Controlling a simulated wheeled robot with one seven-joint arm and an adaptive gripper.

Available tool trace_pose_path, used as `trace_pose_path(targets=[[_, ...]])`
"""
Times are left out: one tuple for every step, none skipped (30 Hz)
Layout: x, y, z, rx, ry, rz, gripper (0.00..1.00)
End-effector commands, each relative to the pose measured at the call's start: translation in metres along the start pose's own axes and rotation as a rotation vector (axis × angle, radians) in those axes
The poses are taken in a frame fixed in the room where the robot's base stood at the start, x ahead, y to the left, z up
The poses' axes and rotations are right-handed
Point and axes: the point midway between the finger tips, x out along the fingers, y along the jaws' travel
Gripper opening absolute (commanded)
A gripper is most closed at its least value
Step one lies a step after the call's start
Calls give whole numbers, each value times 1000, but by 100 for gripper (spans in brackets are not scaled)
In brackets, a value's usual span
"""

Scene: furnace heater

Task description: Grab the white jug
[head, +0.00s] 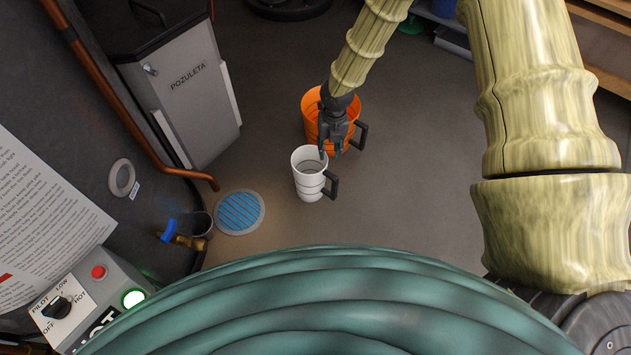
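The white jug (309,185) stands upright on the grey floor near the middle of the head view. It is open at the top and has a dark handle on its right side. My gripper (329,152) points down at the jug's far right rim, and a fingertip overlaps the rim in the picture. I cannot tell whether it touches the jug. The fingers look small and dark, and their opening is not clear. An orange jug (312,106) with a dark handle stands just behind, partly hidden by my gripper and arm.
A grey cabinet (190,100) marked POZULETA and a copper pipe (110,90) stand at the left. A round blue floor grate (240,211) and a brass valve with blue handle (180,236) lie left of the jug. A control box (85,300) is lower left.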

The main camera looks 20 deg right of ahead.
Motion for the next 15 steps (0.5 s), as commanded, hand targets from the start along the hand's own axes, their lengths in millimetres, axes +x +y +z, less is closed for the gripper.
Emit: trace_pose_path(targets=[[10, 0, -1, -1, 2, 0, 32], [15, 1, -1, 0, 2, 0, 32], [21, 1, -1, 0, 2, 0, 32], [26, 1, -1, 0, 2, 0, 32], [30, 1, -1, 1, 2, 0, 32], [35, 1, 0, 1, 1, 0, 32], [39, 1, 0, 1, 1, 0, 32], [41, 1, 0, 2, 1, 0, 32], [44, 1, 0, 2, 1, 0, 32], [46, 1, 0, 3, 1, 0, 32], [46, 0, 0, 3, 1, 0, 32], [47, 0, 0, 3, 1, 1, 32], [48, 0, 0, 4, 1, 1, 32], [49, 0, 0, 4, 1, 1, 32], [51, 0, 0, 4, 1, 1, 32]])
